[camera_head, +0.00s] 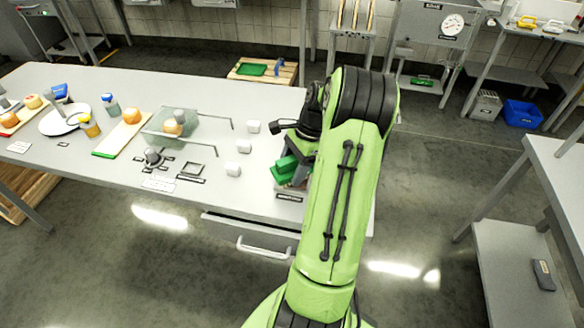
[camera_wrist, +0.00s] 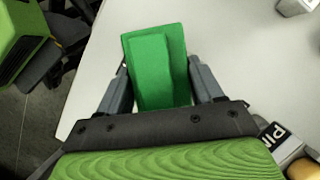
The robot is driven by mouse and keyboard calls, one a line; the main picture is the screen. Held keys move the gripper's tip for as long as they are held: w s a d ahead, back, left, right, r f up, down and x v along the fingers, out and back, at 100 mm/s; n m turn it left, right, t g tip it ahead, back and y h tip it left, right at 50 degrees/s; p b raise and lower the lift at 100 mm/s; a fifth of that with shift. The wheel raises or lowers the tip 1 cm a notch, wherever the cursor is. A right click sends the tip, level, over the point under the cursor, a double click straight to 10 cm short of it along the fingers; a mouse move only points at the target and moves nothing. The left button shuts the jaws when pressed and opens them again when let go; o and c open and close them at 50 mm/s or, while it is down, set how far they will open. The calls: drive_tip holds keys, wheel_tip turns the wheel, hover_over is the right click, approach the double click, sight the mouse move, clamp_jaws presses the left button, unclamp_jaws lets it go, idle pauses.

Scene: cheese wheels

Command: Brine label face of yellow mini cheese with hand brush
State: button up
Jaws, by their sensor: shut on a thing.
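My gripper (camera_wrist: 158,68) is shut on a green block-like piece with a raised green ridge, which looks like the hand brush (camera_wrist: 152,38). Its bristles do not show. In the head view the green brush (camera_head: 286,166) is at the table's right end, partly hidden by my arm. One wheel (camera_head: 132,116) is on a green-edged board and another (camera_head: 172,126) is by a clear cover. I cannot tell which is the yellow mini cheese, and no label face can be made out.
The long grey table (camera_head: 250,98) also holds several white cubes (camera_head: 244,146), a small dark frame (camera_head: 192,169), a clear cover (camera_head: 200,130), a white plate (camera_head: 62,120) and bottles (camera_head: 111,105). A wooden crate (camera_head: 262,70) stands behind it. Another table (camera_head: 562,165) is at right.

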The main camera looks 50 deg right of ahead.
sight(288, 159)
drive_tip(key=shift+f, duration=0.35)
idle(1.1)
drive_tip(key=shift+f+p, duration=0.15)
drive_tip(key=shift+p, duration=0.15)
idle(1.5)
wheel_tip(288, 159, up, 7)
drive_tip(key=p, duration=0.8)
drive_tip(key=shift+r, duration=0.2)
drive_tip(key=shift+f, duration=0.1)
